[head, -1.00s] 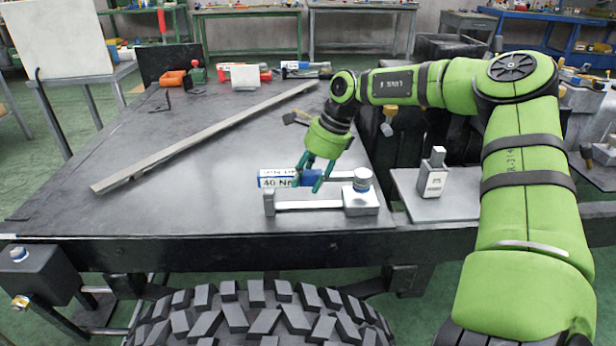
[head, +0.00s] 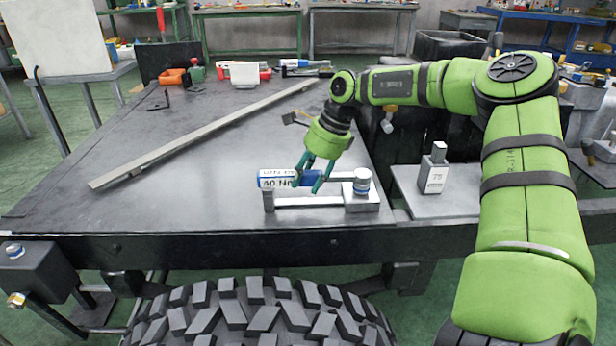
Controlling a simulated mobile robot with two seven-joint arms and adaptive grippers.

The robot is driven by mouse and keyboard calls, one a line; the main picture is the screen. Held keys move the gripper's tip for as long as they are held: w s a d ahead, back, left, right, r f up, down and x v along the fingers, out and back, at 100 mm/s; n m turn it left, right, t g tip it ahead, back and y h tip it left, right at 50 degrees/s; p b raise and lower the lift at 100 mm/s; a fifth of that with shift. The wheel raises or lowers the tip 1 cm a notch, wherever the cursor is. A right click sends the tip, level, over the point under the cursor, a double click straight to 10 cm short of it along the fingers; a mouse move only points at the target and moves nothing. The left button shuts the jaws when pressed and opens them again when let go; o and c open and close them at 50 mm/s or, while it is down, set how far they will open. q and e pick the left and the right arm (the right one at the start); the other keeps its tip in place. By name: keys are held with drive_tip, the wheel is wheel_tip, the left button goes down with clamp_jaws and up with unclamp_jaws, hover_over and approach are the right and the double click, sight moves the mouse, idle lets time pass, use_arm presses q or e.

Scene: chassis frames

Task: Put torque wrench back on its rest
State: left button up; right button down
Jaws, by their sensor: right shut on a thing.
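The torque wrench appears to be the blue and white bar (head: 277,179) with a lettered label, lying roughly level across the picture. My right gripper (head: 309,183) points down and is shut on its blue part; its right end is partly hidden by the fingers. A grey rest (head: 362,204) stands near the table's front edge, with a low post at the left, a rod between and a block with a blue-ringed knob at the right. The wrench shows just behind and above the rod; I cannot tell whether they touch. My left gripper is not in view.
A long grey bar (head: 200,133) lies diagonally across the dark table (head: 120,205). A small block marked 75 (head: 433,174) stands on a plate to the right. A dark tool (head: 292,118) lies behind my gripper, partly hidden. The table's left front is clear.

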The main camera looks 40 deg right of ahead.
drive_tip(key=shift+w+f+b, duration=0.1)
drive_tip(key=shift+f+b, duration=0.15)
drive_tip(key=shift+b, duration=0.25)
idle(0.5)
drive_tip(key=c, duration=0.7)
unclamp_jaws()
drive_tip(key=shift+r+p, duration=2.1)
drive_tip(key=shift+r, duration=1.45)
